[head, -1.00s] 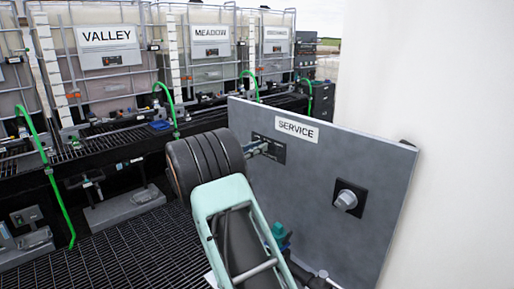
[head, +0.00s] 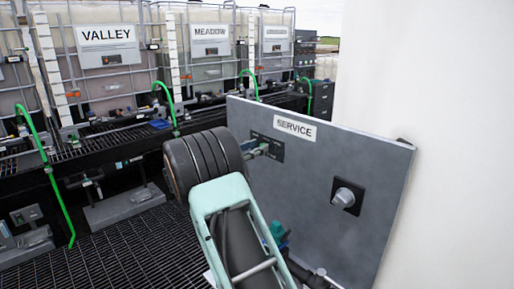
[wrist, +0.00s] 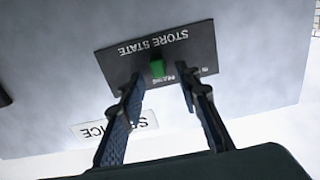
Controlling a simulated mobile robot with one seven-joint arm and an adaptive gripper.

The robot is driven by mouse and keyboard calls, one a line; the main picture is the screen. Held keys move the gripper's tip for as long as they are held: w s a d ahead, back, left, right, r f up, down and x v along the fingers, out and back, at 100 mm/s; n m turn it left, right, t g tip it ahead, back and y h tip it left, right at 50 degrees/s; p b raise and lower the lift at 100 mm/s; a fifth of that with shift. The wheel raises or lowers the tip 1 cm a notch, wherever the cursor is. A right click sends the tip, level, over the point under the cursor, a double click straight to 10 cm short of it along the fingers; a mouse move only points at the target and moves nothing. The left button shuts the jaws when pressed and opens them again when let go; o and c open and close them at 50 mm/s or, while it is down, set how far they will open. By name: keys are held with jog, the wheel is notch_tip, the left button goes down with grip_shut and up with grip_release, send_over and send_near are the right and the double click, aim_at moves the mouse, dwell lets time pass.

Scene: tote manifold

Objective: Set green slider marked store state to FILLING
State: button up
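The green slider (wrist: 157,69) sits on a dark plate (wrist: 118,61) marked STORE STATE, upside down in the wrist view. Small position labels along the plate are too blurred to read surely, and a finger hides part of them. My gripper (wrist: 160,78) is open, with one finger on each side of the slider and gaps to both; I cannot tell how far the tips are from the plate. In the head view my gripper (head: 257,150) reaches the plate (head: 277,152) on the grey panel, and its tips are small there.
The grey panel (head: 315,190) carries a SERVICE sign (head: 296,128) and a round grey knob (head: 345,197) on a dark plate. A white wall (head: 430,120) stands at the right. Tanks labelled VALLEY (head: 107,36) and MEADOW (head: 210,31) stand behind, with green hoses (head: 172,100).

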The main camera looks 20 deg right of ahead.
jog(key=v, duration=1.1)
jog(key=shift+a+r, duration=0.1)
jog(key=shift+a, duration=0.05)
